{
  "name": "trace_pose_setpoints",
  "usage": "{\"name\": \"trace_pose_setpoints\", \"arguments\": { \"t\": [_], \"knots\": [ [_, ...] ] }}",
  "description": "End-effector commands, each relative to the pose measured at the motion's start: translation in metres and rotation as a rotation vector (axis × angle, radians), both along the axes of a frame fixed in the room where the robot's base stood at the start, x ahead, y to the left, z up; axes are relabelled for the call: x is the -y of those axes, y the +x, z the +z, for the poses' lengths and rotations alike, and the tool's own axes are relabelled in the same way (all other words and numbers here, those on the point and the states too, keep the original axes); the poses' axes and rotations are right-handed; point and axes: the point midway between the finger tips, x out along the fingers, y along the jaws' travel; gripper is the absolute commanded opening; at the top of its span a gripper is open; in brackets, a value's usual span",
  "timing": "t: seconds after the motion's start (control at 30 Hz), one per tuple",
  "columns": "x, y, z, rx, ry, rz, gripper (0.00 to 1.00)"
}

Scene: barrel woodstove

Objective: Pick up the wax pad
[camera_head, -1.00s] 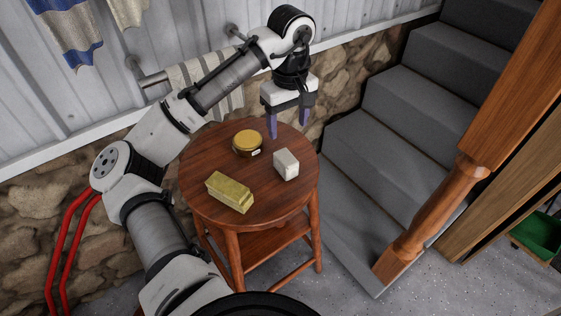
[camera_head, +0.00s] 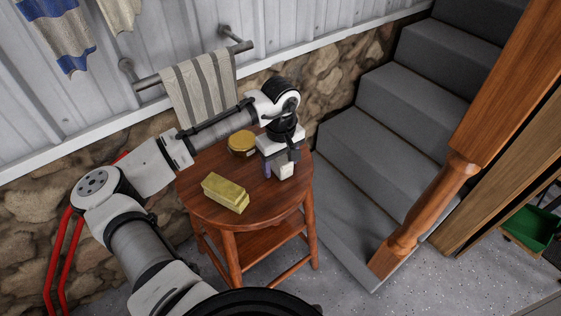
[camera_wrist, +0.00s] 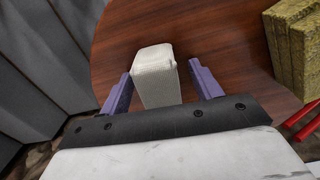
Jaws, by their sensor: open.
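A small white block (camera_head: 285,171), which seems to be the wax pad, is on the round wooden stool (camera_head: 270,205) near its right side. In the wrist view the white block (camera_wrist: 155,72) lies between the two purple fingers of my gripper (camera_wrist: 160,82). The fingers are open, with a gap showing on the right side; at the left the finger is very close, and I cannot tell whether it touches. In the head view my gripper (camera_head: 281,167) is low over the stool and partly covers the block.
A yellow-lidded tin (camera_head: 242,143) and a yellowish fibrous block (camera_head: 225,192) stand on the stool left of my gripper. Grey stairs (camera_head: 365,150) rise on the right. A striped towel (camera_head: 200,90) hangs on a wall rail behind my arm.

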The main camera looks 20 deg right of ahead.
Motion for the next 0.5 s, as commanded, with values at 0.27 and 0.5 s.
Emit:
{"name": "trace_pose_setpoints", "arguments": {
  "t": [0.27,0.5],
  "knots": [
    [-0.0001,0.0002,-0.0012,0.0,0.0,0.0,0.57],
    [0.0001,0.0001,-0.001,0.0,0.0,0.0,0.26]
  ]
}}
